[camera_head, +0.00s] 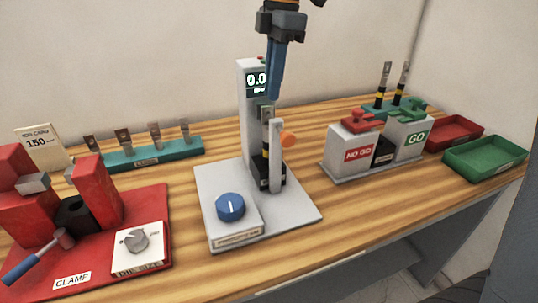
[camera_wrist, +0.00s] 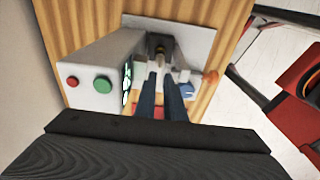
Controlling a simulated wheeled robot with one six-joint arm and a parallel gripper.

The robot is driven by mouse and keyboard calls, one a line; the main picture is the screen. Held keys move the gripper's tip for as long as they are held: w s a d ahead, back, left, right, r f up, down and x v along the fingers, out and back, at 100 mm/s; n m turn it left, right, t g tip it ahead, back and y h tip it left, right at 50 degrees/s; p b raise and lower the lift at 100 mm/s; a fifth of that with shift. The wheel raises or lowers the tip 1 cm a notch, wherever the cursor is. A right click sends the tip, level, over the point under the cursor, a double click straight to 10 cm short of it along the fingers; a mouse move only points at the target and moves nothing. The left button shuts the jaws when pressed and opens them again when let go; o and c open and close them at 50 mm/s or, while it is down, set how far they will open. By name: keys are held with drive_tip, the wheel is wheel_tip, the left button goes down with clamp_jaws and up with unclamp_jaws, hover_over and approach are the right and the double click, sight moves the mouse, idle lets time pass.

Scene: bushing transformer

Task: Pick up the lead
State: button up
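A lead (camera_head: 265,158) stands upright in the tester (camera_head: 248,120). It has a dark body with a yellow band and a flat grey metal tip. My gripper (camera_head: 274,97) points down with its blue fingertips just above or beside that tip. In the wrist view the two fingers of my gripper (camera_wrist: 159,76) are apart, and the dark top of the holder area with the lead (camera_wrist: 159,50) shows beyond the gap. Contact with the lead cannot be told. Two more leads (camera_head: 381,84) with yellow bands stand upright in the green rack (camera_head: 380,110) at the back right.
The tester has a blue knob (camera_head: 230,207) and an orange knob (camera_head: 287,139). A red clamp station (camera_head: 150,215) and a teal rack (camera_head: 150,156) of metal lugs are left. The NO GO/GO gauge (camera_head: 355,160), red tray (camera_head: 455,132) and green tray (camera_head: 486,157) are right.

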drive_tip(key=shift+s+a+f+p, duration=0.15)
drive_tip(key=shift+f+p, duration=0.2)
drive_tip(key=shift+f, duration=0.65)
drive_tip(key=shift+w+a+f+p, duration=0.15)
drive_tip(key=shift+f+p, duration=0.2)
drive_tip(key=shift+f, duration=0.7)
drive_tip(key=shift+s+a+f+p, duration=0.15)
drive_tip(key=shift+f+p, duration=0.2)
drive_tip(key=shift+f, duration=0.65)
clamp_jaws()
drive_tip(key=shift+r, duration=0.1)
wheel_tip(320, 180, up, 28)
drive_tip(key=b, duration=0.4)
wheel_tip(320, 180, up, 11)
drive_tip(key=p, duration=1.3)
hover_over(269, 105)
drive_tip(key=shift+s+a, duration=0.1)
